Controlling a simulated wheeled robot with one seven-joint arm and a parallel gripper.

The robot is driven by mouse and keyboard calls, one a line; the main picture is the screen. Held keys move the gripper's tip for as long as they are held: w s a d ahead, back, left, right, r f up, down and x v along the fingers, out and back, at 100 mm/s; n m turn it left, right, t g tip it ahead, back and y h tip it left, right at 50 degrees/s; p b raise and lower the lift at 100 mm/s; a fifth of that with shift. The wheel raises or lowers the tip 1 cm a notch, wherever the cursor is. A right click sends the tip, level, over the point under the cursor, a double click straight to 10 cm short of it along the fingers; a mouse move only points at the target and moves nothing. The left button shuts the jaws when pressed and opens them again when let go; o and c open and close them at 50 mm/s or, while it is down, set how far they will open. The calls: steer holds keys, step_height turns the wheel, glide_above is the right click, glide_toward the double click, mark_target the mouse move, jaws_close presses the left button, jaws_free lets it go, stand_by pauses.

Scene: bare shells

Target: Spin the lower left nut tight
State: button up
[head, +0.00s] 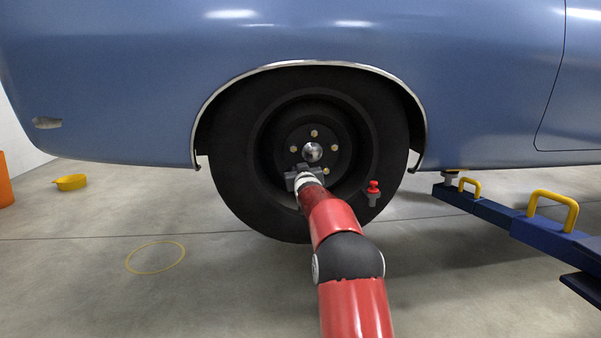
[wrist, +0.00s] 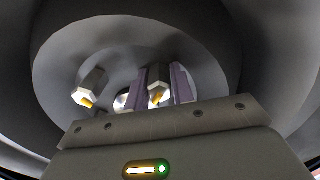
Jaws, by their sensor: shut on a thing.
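The wheel (head: 230,165) hangs in the blue car's arch, with several nuts around a shiny domed hub centre (head: 312,152). The top nut (head: 314,133), left nut (head: 293,149), right nut (head: 335,148) and lower right nut (head: 326,171) show in the head view. My gripper (head: 303,172) is at the hub's lower left and hides the lower left nut there. In the wrist view my gripper (wrist: 163,84) is shut, its two purple-grey fingers on either side of the lower left nut (wrist: 157,92), a pale hex with a gold tip. Another nut (wrist: 88,90) sits apart to its left.
A red-topped grey thing (head: 374,192) shows at the tyre's lower right. A blue lift arm with yellow handles (head: 553,210) is at right. A yellow container (head: 71,182) and a yellow ring (head: 156,257) lie on the floor at left. An orange object (head: 4,180) stands at the left edge.

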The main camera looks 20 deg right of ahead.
steer(key=shift+f, duration=0.2)
steer(key=o, duration=1)
steer(key=shift+r, duration=0.15)
steer(key=b+v, duration=0.1)
steer(key=v, duration=0.6)
steer(key=shift+s+a, duration=0.1)
steer(key=shift+s, duration=0.3)
steer(key=shift+a+r, duration=0.1)
